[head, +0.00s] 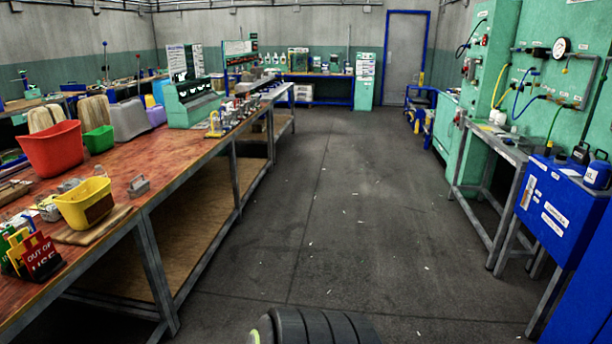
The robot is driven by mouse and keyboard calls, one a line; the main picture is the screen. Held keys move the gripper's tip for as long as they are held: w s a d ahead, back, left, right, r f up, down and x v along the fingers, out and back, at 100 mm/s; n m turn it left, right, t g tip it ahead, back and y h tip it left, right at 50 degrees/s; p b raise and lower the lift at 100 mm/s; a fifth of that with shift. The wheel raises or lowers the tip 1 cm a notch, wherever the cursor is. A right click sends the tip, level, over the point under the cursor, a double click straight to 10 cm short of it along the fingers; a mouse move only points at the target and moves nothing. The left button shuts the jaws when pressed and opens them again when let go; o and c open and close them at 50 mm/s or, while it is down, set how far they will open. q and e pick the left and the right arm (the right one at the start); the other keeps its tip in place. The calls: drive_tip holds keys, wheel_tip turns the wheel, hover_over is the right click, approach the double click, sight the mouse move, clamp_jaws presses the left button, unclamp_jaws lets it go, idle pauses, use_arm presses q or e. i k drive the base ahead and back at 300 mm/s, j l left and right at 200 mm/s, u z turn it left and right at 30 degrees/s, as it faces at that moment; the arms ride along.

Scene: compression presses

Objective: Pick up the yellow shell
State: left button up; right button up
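I see no object that I can name for certain as the yellow shell. A yellow open-topped container (84,203) stands on a wooden board near the front edge of the left workbench. A small yellow item (214,124) stands farther along the same bench, beside a row of small metal parts; its exact shape is too small to tell. Neither of my grippers is in view.
The red-topped workbench (165,160) runs along the left, with a red bin (51,149) and a green bin (98,139). A blue cabinet (560,207) and a metal-framed table (492,143) line the right. The dark floor (350,210) between is mostly clear.

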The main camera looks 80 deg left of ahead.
sight(84, 212)
drive_tip(key=u, duration=4.05)
